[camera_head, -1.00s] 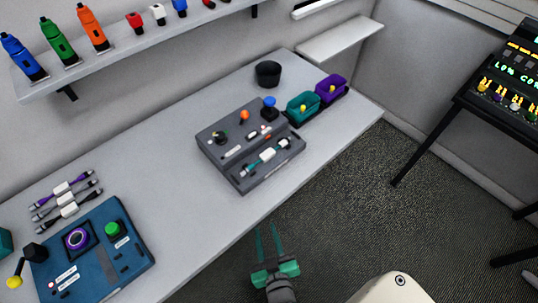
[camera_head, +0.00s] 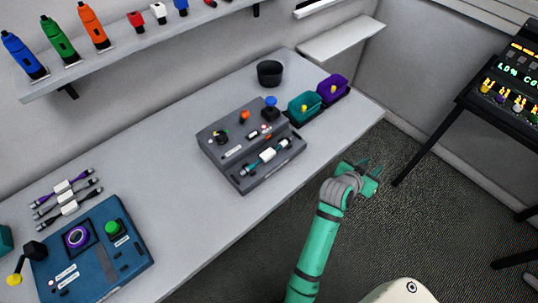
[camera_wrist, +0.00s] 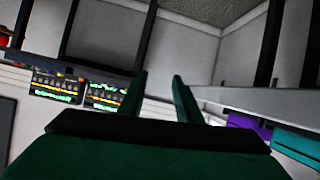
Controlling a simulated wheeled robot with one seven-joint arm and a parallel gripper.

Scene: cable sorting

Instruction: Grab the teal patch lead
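The teal patch lead (camera_head: 264,157), a short cable with a white middle block and teal ends, lies on the front part of the grey control panel (camera_head: 231,171) on the table. My gripper (camera_head: 370,166) is out over the floor, to the right of the panel and beyond the table's front edge, apart from the lead. In the wrist view its two fingers (camera_wrist: 160,88) stand apart with nothing between them. The lead does not show in the wrist view.
A teal bin (camera_head: 303,108) and a purple bin (camera_head: 332,88) stand right of the panel, near a black cup (camera_head: 270,73). Several other cables (camera_head: 66,197) lie at left, above a blue control box (camera_head: 92,262). A black-framed console (camera_head: 508,85) stands at right.

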